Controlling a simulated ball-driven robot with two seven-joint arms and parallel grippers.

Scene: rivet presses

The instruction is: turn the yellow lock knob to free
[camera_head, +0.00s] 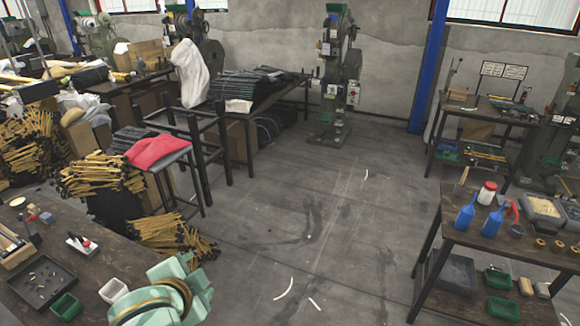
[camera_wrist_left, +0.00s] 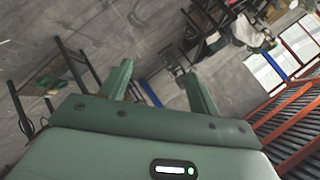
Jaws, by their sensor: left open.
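I cannot pick out a yellow lock knob in either view. A tall green-grey press (camera_head: 336,85) stands against the back wall in the head view, too far away to show such a knob. My left gripper (camera_wrist_left: 158,72) shows in the left wrist view with its two green fingers apart and nothing between them. It is in the air, with the floor and furniture far beyond. A mint-green part of my own arm shows at the bottom of the head view. My right gripper is in neither view.
A red cloth (camera_head: 157,151) lies on a stool. A table with blue bottles (camera_head: 465,217) is at the right. The grey floor (camera_head: 310,215) between is clear.

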